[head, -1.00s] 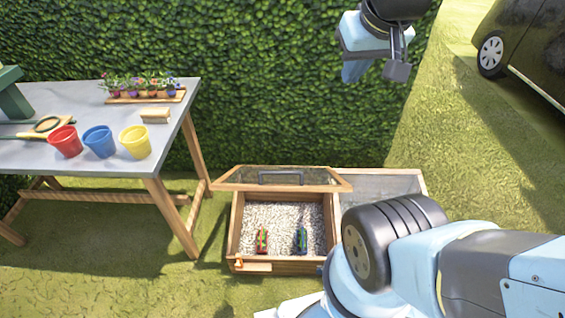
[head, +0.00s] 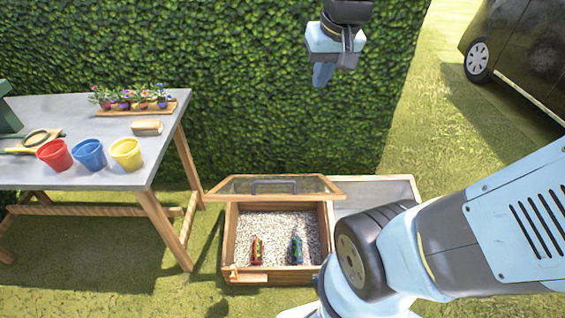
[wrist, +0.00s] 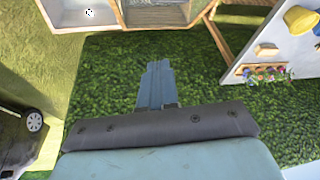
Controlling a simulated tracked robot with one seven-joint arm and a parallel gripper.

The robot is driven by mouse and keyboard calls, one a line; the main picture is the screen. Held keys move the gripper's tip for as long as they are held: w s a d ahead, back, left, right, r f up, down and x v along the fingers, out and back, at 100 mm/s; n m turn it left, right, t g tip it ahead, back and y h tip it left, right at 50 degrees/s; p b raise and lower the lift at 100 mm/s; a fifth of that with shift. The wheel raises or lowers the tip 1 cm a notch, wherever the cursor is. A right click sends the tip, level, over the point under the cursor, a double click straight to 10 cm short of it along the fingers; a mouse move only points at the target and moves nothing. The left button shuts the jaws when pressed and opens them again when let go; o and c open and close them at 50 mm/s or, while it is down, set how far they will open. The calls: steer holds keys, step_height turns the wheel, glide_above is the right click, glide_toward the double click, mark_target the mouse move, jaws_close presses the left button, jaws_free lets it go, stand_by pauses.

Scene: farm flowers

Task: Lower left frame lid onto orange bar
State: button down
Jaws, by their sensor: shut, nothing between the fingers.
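The left frame lid (head: 275,188) is a wood-edged clear panel with a grey handle (head: 273,186). It stands raised and tilted at the back of the left wooden frame box (head: 228,243). The orange bar (head: 234,273) is at the box's front left corner. The lid is apart from the bar. My gripper (head: 322,76) is shut and empty, high above and behind the lid, in front of the hedge. In the wrist view my gripper (wrist: 156,80) points toward the hedge, with part of the box (wrist: 155,14) at the top edge.
Gravel and two small colourful objects (head: 257,250) lie inside the left box. A second frame (head: 385,190) adjoins on the right, partly hidden by my arm. A table (head: 110,178) with pots and flowers stands left. A dark car (head: 520,60) is at right.

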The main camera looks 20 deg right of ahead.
steer(key=w+f+m+g, duration=0.1)
steer(key=w+f+g, duration=0.2)
steer(key=w+f, duration=1.1)
steer(key=w+f+m+g, duration=0.1)
steer(key=w+f, duration=0.2)
steer(key=f, duration=0.5)
steer(key=w+f+g, duration=0.1)
steer(key=w+f, duration=0.2)
steer(key=f, duration=0.6)
steer(key=s+a+f, duration=0.1)
steer(key=s+f, duration=0.3)
steer(key=f, duration=0.8)
steer(key=shift+f, duration=0.4)
steer(key=shift+a, duration=0.1)
